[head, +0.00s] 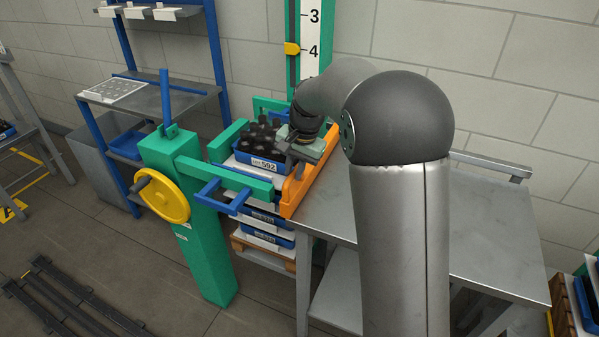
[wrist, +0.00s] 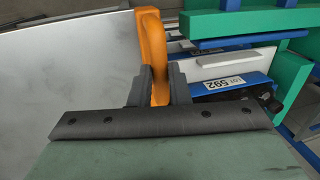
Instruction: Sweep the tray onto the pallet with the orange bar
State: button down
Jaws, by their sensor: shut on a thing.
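My gripper (head: 301,150) is shut on the upright handle of the orange bar (head: 323,148). In the wrist view the two dark fingers (wrist: 152,88) close on the orange handle (wrist: 152,45) from both sides. The bar lies along the table's left edge. The blue tray (head: 241,155), labelled 592 and filled with dark bottles, is just left of the bar, between green frame parts, over a stack of similar trays. It shows partly in the wrist view (wrist: 255,79). The wooden pallet (head: 262,258) is under the stack. My arm hides part of the bar's far end.
The steel table (head: 325,215) right of the bar looks bare where visible. A green post (head: 190,215) with a yellow handwheel (head: 163,195) and blue handles (head: 222,196) stands front left. A height scale (head: 310,40) rises behind. A shelf rack (head: 150,100) is back left.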

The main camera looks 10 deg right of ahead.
jog(key=shift+w+a+r, duration=0.15)
jog(key=shift+w+a, duration=0.25)
jog(key=shift+a, duration=0.15)
jog(key=c, duration=1.4)
grip_release()
jog(key=shift+w+a, duration=0.1)
jog(key=shift+w, duration=0.05)
jog(key=shift+o, duration=0.2)
jog(key=s+d+r, duration=0.2)
jog(key=d+r, duration=0.1)
jog(key=r, duration=1.4)
jog(key=shift+s, duration=0.1)
